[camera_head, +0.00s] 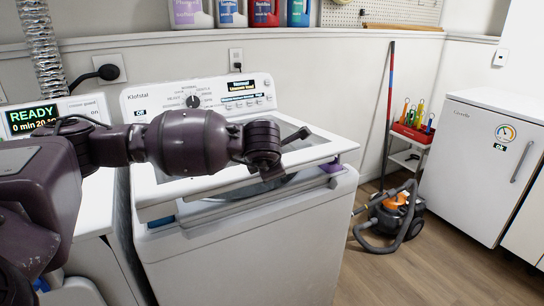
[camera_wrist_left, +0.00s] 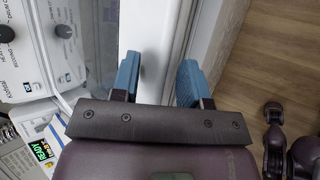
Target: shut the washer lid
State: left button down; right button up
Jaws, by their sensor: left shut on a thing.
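The white washer (camera_head: 240,245) stands in the middle of the head view. Its lid (camera_head: 215,187) is low and slightly raised; a gap under its front edge shows the dark opening and part of the drum. My left arm reaches across the lid from the left, with its hand (camera_head: 262,145) over the lid's front part. In the left wrist view, the blue fingertips of my left gripper (camera_wrist_left: 158,76) are on either side of the white lid edge (camera_wrist_left: 152,45), and the gripper is shut on it. My right gripper is not in view.
A second machine with a READY display (camera_head: 50,117) stands at the left. A vacuum cleaner (camera_head: 395,215) and a small cart with a red tool tray (camera_head: 412,132) are at the right, before a white fridge (camera_head: 480,160). Bottles (camera_head: 228,12) line the shelf. Floor right of the washer is partly clear.

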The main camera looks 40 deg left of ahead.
pick_arm(q)
jog(key=shift+w+a+r, duration=0.1)
jog(key=shift+a, duration=0.3)
jog(key=c, duration=0.9)
grip_release()
jog(key=shift+a, duration=0.1)
jog(key=shift+o, duration=0.8)
jog(key=shift+w, duration=0.1)
jog(key=shift+s+r, duration=0.2)
jog(key=shift+s, duration=0.05)
jog(key=p+v, duration=0.2)
jog(key=v, duration=0.8)
jog(key=shift+d, duration=0.35)
